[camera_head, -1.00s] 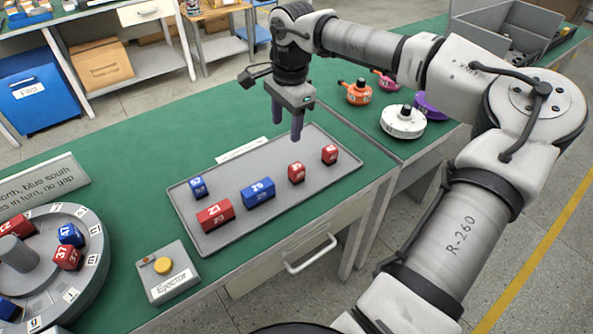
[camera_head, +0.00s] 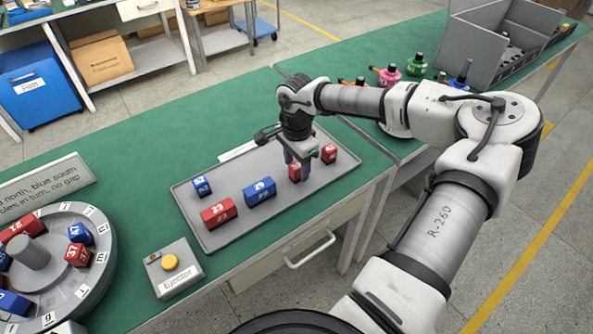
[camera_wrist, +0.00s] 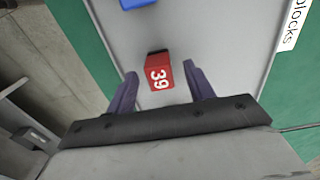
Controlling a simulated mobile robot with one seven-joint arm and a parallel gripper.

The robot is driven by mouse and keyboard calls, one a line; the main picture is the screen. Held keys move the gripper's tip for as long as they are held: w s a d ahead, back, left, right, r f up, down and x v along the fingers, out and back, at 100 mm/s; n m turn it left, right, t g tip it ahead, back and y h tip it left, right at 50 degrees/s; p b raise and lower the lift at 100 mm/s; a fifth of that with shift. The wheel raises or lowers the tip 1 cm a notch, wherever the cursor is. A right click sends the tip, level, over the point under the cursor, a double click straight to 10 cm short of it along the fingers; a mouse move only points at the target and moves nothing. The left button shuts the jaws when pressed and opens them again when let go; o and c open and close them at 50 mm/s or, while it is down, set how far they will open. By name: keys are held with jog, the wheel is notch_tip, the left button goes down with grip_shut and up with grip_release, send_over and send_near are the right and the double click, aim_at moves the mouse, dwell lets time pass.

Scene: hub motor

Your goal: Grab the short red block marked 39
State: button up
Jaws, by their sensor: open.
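The short red block marked 39 (camera_wrist: 159,74) lies on the grey tray (camera_wrist: 220,30) in the wrist view, its number readable. In the head view it appears to be the short red block (camera_head: 295,173) just right of the long blue block 29, partly covered by my gripper. My gripper (camera_head: 298,155) is low over the tray's right half, pointing down. In the wrist view my gripper (camera_wrist: 160,80) is open, with one purple finger on each side of the block and visible gaps to both sides. Its fingertip height against the block is hard to tell.
Also on the tray are the long blue block 29 (camera_head: 259,192), a long red block 23 (camera_head: 218,212), a short blue block (camera_head: 202,187) and another short red block (camera_head: 329,153) close right of my gripper. A round holder with blocks (camera_head: 90,285) and an ejector button box (camera_head: 174,268) stand left.

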jog(key=shift+f, duration=0.6)
jog(key=c, duration=1.1)
jog(key=shift+r, duration=0.1)
jog(key=shift+c, duration=0.2)
